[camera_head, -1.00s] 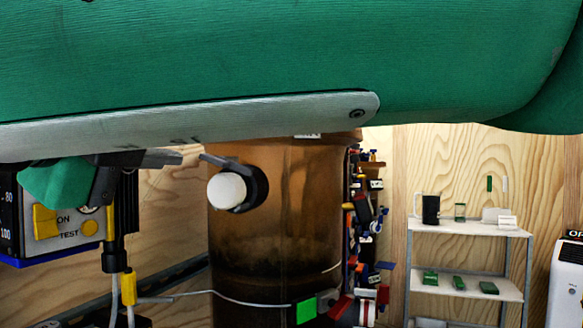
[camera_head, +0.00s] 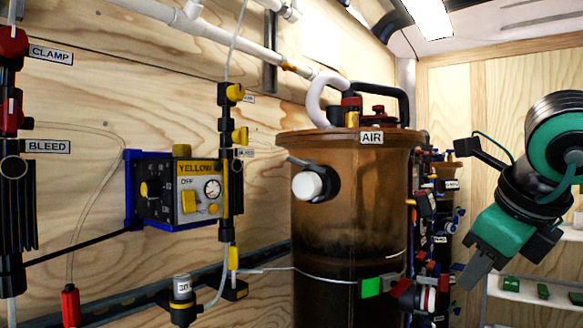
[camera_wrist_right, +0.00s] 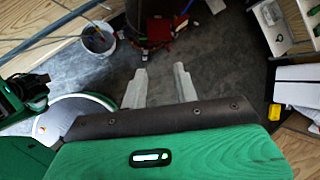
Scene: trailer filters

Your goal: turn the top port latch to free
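The port on the brown tank (camera_head: 345,225) has a white round cap (camera_head: 308,185) in a black collar (camera_head: 328,183). A short grey lever, which I take to be the latch, (camera_head: 297,162) sticks out at the collar's upper left, tilted slightly. My right gripper (camera_head: 474,273) is to the right of the tank, pointing down and well apart from the port. In the right wrist view its two grey fingers (camera_wrist_right: 160,86) are spread with nothing between them. My left gripper is not in view.
A blue-framed control box (camera_head: 160,190) and a black vertical fitting (camera_head: 230,165) are on the wooden wall left of the tank. Coloured valves (camera_head: 427,220) crowd the tank's right side. A bucket (camera_wrist_right: 97,40) stands on the floor in the wrist view.

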